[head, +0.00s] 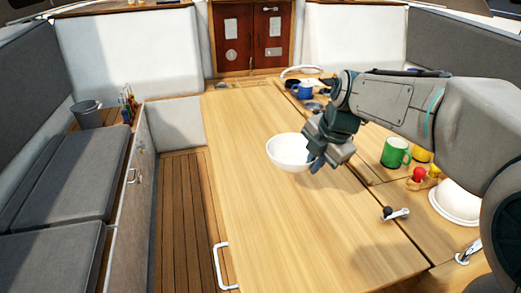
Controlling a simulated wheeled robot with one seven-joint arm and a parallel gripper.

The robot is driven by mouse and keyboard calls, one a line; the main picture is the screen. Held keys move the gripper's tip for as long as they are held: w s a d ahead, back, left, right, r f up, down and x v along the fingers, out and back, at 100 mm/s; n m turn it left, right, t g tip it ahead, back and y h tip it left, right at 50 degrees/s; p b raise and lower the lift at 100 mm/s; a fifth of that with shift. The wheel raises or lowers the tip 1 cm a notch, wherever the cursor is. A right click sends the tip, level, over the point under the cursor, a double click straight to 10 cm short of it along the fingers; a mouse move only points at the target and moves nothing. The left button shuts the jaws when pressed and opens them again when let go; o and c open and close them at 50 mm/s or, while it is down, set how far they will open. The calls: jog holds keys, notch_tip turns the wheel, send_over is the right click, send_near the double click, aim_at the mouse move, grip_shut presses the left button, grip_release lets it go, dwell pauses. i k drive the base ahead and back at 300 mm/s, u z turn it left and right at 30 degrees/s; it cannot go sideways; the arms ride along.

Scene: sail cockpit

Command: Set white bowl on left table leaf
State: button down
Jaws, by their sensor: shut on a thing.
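The white bowl (286,150) is upright over the left table leaf (256,222), near the seam with the middle of the table. My gripper (313,163) reaches in from the right and is shut on the bowl's right rim. The gripper hides the bowl's right side. I cannot tell whether the bowl's base touches the leaf or hangs slightly above it. The left leaf is a wide, light wood panel, bare around the bowl.
A blue mug (303,91) is at the back. A grey bucket (87,115) stands at left. The leaf's front is clear.

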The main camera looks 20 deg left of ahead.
aim_at(298, 220)
jog(key=u, duration=2.35)
jog(key=k, duration=1.25)
jog(key=z, duration=1.75)
jog(key=i, duration=0.5)
